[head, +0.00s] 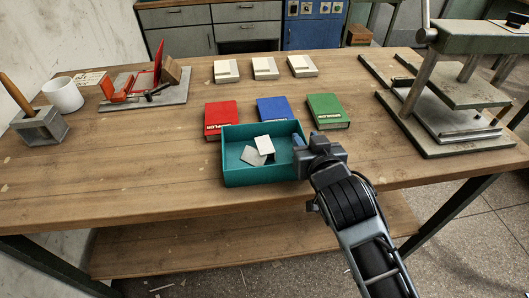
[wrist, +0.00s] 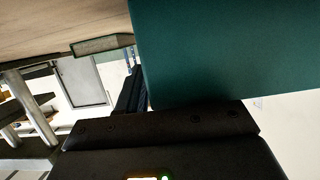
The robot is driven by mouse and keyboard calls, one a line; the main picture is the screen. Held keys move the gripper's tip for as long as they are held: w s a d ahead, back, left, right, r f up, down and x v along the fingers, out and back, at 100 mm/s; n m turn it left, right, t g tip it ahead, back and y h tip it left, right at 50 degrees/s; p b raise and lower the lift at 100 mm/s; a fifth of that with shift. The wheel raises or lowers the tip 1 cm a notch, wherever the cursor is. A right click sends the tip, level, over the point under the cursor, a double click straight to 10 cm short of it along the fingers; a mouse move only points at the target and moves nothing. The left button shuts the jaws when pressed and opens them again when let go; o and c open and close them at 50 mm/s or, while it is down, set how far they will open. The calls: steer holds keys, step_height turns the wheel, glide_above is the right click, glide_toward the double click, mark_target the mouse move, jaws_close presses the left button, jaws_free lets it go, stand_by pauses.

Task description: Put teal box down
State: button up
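The teal box (head: 262,176) is an open-topped tray near the front middle of the table, in front of the red and blue books. Two pale cards, one white (head: 264,145) and one grey (head: 252,156), lie in it. My gripper (head: 301,147) is at the box's right wall, with one fingertip showing inside the rim; it appears shut on that wall. In the wrist view the teal box (wrist: 230,50) fills the upper right, close to the gripper, and the fingertips' grip is hidden. I cannot tell whether the box's underside touches the table.
Red (head: 221,115), blue (head: 274,108) and green (head: 327,110) books lie behind the box. Three pale blocks (head: 265,68) lie farther back. A red clamp fixture (head: 140,88) and white mug (head: 63,95) stand left; a press (head: 440,100) stands right. The wooden tabletop (head: 130,165) is clear at front left.

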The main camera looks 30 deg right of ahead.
steer(key=shift+c, duration=0.3)
jaws_close()
steer(key=shift+r, duration=0.15)
stand_by(0.3)
